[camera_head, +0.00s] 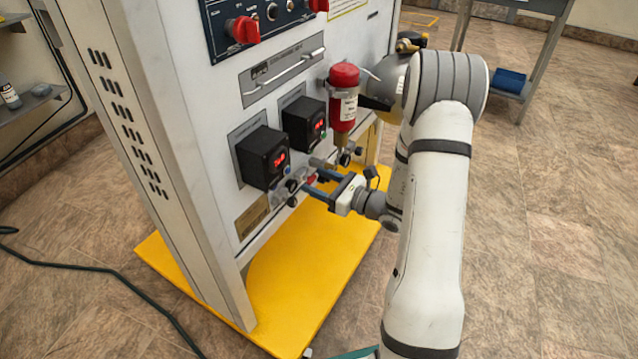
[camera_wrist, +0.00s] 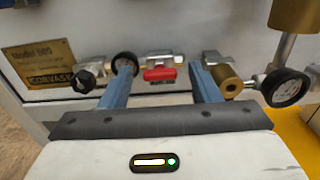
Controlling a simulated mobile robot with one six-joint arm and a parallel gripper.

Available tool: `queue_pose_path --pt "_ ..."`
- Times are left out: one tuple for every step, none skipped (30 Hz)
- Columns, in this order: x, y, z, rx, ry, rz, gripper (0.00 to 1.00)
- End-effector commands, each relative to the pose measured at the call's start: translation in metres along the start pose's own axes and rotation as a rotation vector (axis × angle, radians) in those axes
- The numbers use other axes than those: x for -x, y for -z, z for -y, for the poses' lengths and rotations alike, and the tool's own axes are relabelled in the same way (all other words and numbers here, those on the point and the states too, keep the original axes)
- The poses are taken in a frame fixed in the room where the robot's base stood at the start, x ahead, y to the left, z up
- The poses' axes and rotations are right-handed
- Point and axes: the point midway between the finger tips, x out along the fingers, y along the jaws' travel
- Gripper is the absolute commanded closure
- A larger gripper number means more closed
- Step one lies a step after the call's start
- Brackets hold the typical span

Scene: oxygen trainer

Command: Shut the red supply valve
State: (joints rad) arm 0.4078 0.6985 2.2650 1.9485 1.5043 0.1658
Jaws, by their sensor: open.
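The red supply valve (camera_wrist: 160,74) is a small red handle lying roughly level on a silver fitting on the panel front. In the wrist view it sits between my two blue-grey fingers, with a gap on each side. In the head view only a small red patch of it (camera_head: 311,179) shows among the fittings. My gripper (camera_head: 317,183) is open and empty, pointing at the panel's lower fittings. In the wrist view the fingers of my gripper (camera_wrist: 161,67) reach toward the panel on either side of the handle. I cannot tell how far their tips are from it.
A black knob (camera_wrist: 86,79) and a round gauge (camera_wrist: 123,61), partly behind the left finger, lie left of the handle. A brass cylinder (camera_wrist: 228,82) and another gauge (camera_wrist: 285,87) lie right. A red bottle (camera_head: 343,98) and two black display boxes (camera_head: 262,157) are above.

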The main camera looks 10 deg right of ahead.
Motion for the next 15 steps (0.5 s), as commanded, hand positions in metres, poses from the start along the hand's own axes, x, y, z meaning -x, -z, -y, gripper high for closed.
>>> queue_pose_path --pt "0.0000 -0.0003 0.0000 0.000 0.000 0.000 0.44" --pt "0.0000 -0.0003 -0.0001 0.000 0.000 0.000 0.44" --pt "0.0000 -0.0003 -0.0001 0.000 0.000 0.000 0.44" --pt "0.0000 -0.0003 -0.0002 0.000 0.000 0.000 0.45" --pt "0.0000 -0.0002 -0.0002 0.000 -0.001 0.000 0.48" --pt "0.0000 -0.0002 -0.0002 0.000 -0.001 0.000 0.51" --pt "0.0000 -0.0002 -0.0003 0.000 -0.001 0.000 0.53" --pt "0.0000 -0.0002 -0.0003 0.000 -0.001 0.000 0.56" --pt "0.0000 -0.0002 -0.0004 0.000 -0.001 0.000 0.59" --pt "-0.0001 -0.0002 -0.0004 0.000 -0.001 0.000 0.62" --pt "-0.0001 -0.0002 -0.0005 0.000 -0.001 0.000 0.64" --pt "-0.0001 -0.0002 -0.0005 0.000 -0.001 0.000 0.67" --pt "-0.0001 -0.0002 -0.0005 0.000 -0.001 0.000 0.70" --pt "-0.0001 -0.0002 -0.0006 0.000 -0.001 0.000 0.72" --pt "-0.0002 -0.0002 -0.0006 0.000 -0.001 0.000 0.76"
